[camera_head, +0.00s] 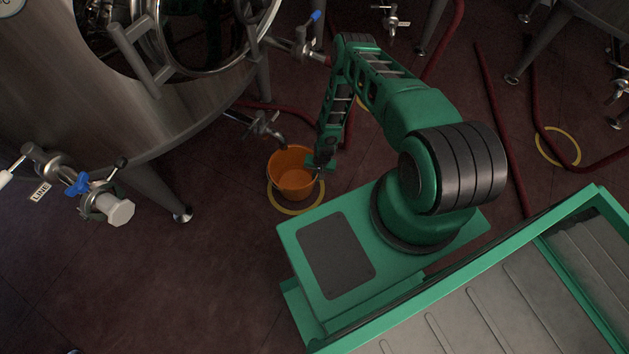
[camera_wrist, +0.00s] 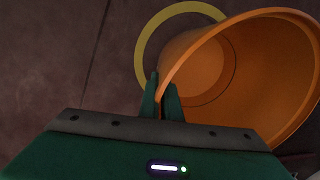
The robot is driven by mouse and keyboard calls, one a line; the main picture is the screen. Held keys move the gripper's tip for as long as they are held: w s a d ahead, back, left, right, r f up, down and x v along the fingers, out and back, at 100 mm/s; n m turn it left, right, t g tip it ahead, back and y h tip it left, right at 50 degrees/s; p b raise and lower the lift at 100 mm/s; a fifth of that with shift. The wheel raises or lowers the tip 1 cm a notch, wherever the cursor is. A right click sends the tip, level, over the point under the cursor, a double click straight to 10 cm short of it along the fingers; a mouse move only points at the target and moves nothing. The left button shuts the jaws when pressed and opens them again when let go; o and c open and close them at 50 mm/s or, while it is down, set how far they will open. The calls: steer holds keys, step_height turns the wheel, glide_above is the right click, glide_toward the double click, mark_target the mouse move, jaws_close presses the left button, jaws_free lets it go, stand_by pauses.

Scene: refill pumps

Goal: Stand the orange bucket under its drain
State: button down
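The orange bucket (camera_head: 291,174) is upright or nearly so, in front of the large steel tank, over a yellow ring marked on the floor (camera_head: 296,210). A drain valve (camera_head: 262,126) juts from the tank, its spout ending just behind the bucket's far rim in the head view. My gripper (camera_head: 320,166) is at the bucket's right rim. In the wrist view, my gripper's fingers (camera_wrist: 161,98) straddle the rim of the bucket (camera_wrist: 262,75), closed on its wall. The ring (camera_wrist: 150,38) shows past the bucket's base. I cannot tell whether the base touches the floor.
The steel tank (camera_head: 150,110) has a leg (camera_head: 163,192) left of the bucket. Another valve with a blue handle (camera_head: 78,184) juts out at left. Red hoses (camera_head: 495,110) and a second yellow ring (camera_head: 557,146) lie at right. The floor at lower left is clear.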

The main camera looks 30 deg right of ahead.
steer(key=shift+f, duration=1.55)
steer(key=c, duration=2)
jaws_free()
